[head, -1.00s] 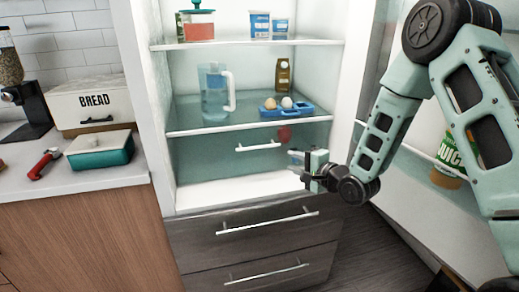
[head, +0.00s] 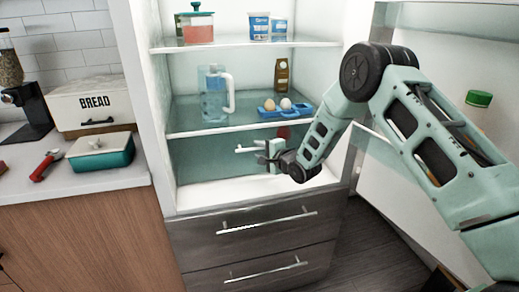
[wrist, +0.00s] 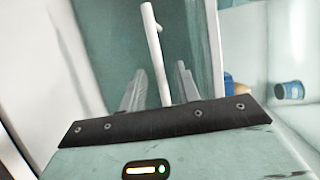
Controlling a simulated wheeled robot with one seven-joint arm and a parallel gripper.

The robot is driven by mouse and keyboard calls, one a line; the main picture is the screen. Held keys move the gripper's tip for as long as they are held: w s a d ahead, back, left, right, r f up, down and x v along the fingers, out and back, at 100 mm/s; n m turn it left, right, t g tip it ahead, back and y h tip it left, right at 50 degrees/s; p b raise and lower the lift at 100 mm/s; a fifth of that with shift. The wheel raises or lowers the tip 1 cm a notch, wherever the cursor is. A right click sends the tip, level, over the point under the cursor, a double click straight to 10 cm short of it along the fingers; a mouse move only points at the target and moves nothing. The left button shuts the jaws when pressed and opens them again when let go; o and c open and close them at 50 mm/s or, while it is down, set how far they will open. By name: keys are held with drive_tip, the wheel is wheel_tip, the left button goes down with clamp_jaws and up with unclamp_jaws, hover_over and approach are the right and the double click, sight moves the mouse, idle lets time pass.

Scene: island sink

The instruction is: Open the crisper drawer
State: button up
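The crisper drawer (head: 210,164) sits at the bottom of the fridge's inside, with a translucent teal front and a white bar handle (head: 245,150). It looks closed. My gripper (head: 264,151) is at the right part of the handle and hides some of it. In the wrist view the handle (wrist: 154,45) runs down between the two fingers of my gripper (wrist: 160,82). The fingers are apart, with a gap visible on either side of the handle. I cannot tell how deep the handle sits between them.
A shelf (head: 200,129) above the drawer carries a blue pitcher (head: 213,92), a bottle (head: 281,74) and a blue egg tray (head: 286,110). Grey lower drawers (head: 240,240) are below. The open fridge door (head: 400,185) stands to the right, behind my arm.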

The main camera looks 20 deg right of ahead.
drive_tip(key=shift+w+a+f, duration=0.1)
drive_tip(key=shift+w+a, duration=0.05)
drive_tip(key=shift+w, duration=0.2)
clamp_jaws()
drive_tip(key=shift+s, duration=0.15)
